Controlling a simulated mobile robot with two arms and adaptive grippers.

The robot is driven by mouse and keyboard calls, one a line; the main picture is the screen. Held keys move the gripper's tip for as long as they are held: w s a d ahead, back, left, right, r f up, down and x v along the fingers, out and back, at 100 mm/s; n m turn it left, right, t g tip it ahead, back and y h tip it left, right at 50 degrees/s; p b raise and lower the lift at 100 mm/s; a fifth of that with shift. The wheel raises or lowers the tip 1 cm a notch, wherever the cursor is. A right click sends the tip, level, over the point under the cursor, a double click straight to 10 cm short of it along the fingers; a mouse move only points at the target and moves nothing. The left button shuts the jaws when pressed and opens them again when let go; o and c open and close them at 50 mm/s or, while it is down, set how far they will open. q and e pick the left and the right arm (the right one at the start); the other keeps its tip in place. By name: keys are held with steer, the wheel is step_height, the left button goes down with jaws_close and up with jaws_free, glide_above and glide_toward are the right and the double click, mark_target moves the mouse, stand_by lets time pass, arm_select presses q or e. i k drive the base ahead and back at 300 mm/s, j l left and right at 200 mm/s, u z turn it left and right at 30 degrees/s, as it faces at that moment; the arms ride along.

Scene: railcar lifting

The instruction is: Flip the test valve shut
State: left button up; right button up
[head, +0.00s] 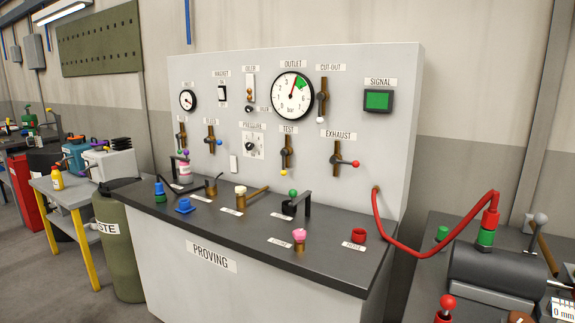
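The test valve (287,152) is a brass valve on the upright panel of the proving bench, under a label reading TEST. Its lever hangs down, in line with the vertical brass pipe, and ends in a yellow knob (284,173). To its right, the exhaust valve (338,158) has its lever pointing right, across its pipe, with a red knob. Above right, the cut-out valve (322,99) has its lever hanging down with a white knob. Neither of my grippers shows in the head view.
The bench top (330,255) in front of the panel holds several small fittings, including a black bracket (306,198) below the test valve. A red hose (385,230) runs from the panel's right. The outlet gauge (292,95) needle points up; the signal lamp (377,101) is green.

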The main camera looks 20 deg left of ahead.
mark_target(283, 172)
steer(key=i+j, duration=0.15)
steer(key=j, duration=0.2)
steer(key=i+j+z, duration=0.15)
steer(key=j, duration=0.2)
steer(key=i+j, duration=0.15)
steer(key=j, duration=0.2)
steer(key=i+j+z, duration=0.1)
steer(key=j, duration=0.3)
steer(key=i+j, duration=0.2)
steer(key=j, duration=0.15)
steer(key=i+j+z, duration=0.15)
steer(key=j, duration=0.25)
